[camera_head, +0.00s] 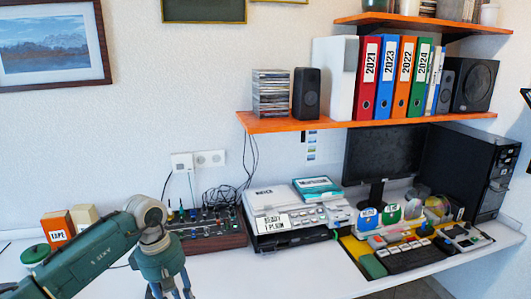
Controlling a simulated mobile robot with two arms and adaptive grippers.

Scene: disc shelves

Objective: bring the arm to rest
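My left arm (85,258) comes in from the lower left, green with a pale grey joint. It bends down at the wrist, so my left gripper (171,291) points downward at the bottom edge, in front of the white desk. Its fingertips are cut off by the frame, so I cannot tell how far apart they are. Nothing held shows in the visible part. My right arm and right gripper are not in view.
The white desk (300,275) has bare room at its front middle. Behind my wrist stand a mixer (212,226) and a grey disc device (297,213). Right are a yellow mat (352,245), monitor and computer tower. An orange shelf (375,116) holds binders, speakers and stacked discs.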

